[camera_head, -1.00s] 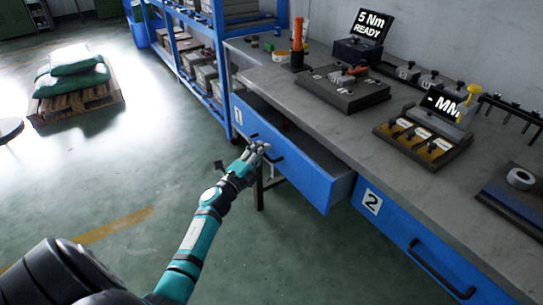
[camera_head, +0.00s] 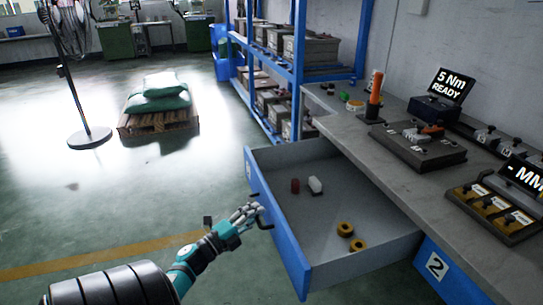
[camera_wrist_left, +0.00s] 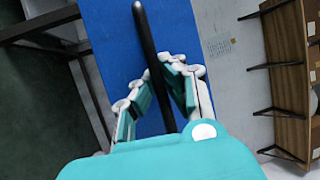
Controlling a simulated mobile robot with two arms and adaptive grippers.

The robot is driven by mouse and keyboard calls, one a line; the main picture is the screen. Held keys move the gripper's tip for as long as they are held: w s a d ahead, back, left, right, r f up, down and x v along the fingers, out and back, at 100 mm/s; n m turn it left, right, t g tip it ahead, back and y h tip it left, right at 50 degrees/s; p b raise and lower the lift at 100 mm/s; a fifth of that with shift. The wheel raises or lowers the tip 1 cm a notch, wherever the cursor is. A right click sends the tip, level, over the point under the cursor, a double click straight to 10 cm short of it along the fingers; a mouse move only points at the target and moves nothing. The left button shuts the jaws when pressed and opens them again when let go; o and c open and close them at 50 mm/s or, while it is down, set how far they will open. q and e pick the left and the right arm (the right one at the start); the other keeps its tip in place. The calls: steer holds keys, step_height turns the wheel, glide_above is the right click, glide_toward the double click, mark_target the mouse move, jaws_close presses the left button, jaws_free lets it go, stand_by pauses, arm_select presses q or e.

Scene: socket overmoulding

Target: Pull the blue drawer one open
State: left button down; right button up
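Blue drawer one (camera_head: 284,252) is pulled far out from under the workbench in the head view. Its grey inside shows a red piece (camera_head: 295,185), a white piece (camera_head: 315,185) and two yellow-brown rings (camera_head: 345,229). My left gripper (camera_head: 252,212) is at the black handle (camera_head: 264,223) on the drawer's front. In the left wrist view, the black handle bar (camera_wrist_left: 144,30) runs between the fingers (camera_wrist_left: 158,72), which close in on it from both sides. The fingers hide part of the bar. My right gripper is not in view.
The workbench (camera_head: 345,125) carries a torque display (camera_head: 450,85) and fixtures. Blue drawer two (camera_head: 432,284) is at the lower right. A blue shelf rack (camera_head: 298,70) stands behind drawer one. The floor left of the drawer is clear up to the pallet (camera_head: 158,122) and fan (camera_head: 88,138).

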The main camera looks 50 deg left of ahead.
arm_select(q)
steer(key=shift+s+a+f, duration=0.15)
steer(key=shift+s+a, duration=0.1)
steer(key=shift+s, duration=0.45)
steer(key=c, duration=1.4)
jaws_free()
steer(key=s, duration=0.4)
steer(key=s+f, duration=0.1)
steer(key=s, duration=0.3)
steer(key=s+f, duration=0.1)
steer(key=s, duration=0.3)
steer(key=shift+w, duration=0.1)
